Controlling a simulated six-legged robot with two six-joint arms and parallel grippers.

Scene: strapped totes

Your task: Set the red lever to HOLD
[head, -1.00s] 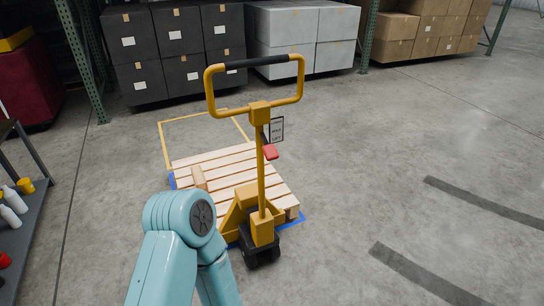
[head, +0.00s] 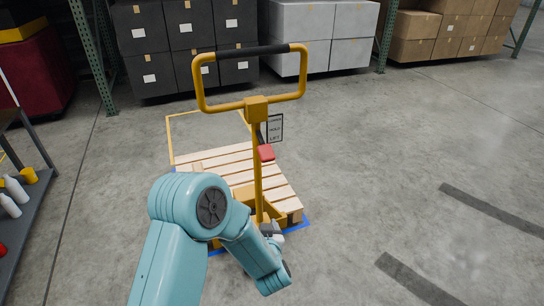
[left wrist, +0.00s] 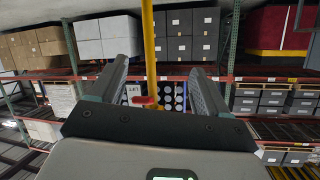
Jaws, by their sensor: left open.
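The red lever (head: 266,152) sticks out from the yellow handle post (head: 258,175) of a pallet jack, just below a small label plate (head: 274,128). The plate has several lines of text, too small to read surely. My left gripper (head: 271,229) is low in front of the jack, below the lever and mostly hidden by my forearm. In the left wrist view, my left gripper (left wrist: 158,68) is open and empty. The red lever (left wrist: 144,100) and yellow post (left wrist: 148,40) appear between its fingers, apart from them. My right gripper is not in view.
The jack stands at a wooden pallet (head: 215,161) on a blue-marked floor area. Dark boxes (head: 190,70) and grey boxes (head: 303,45) stand behind. A shelf (head: 30,205) with bottles is at the left. The floor to the right is clear.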

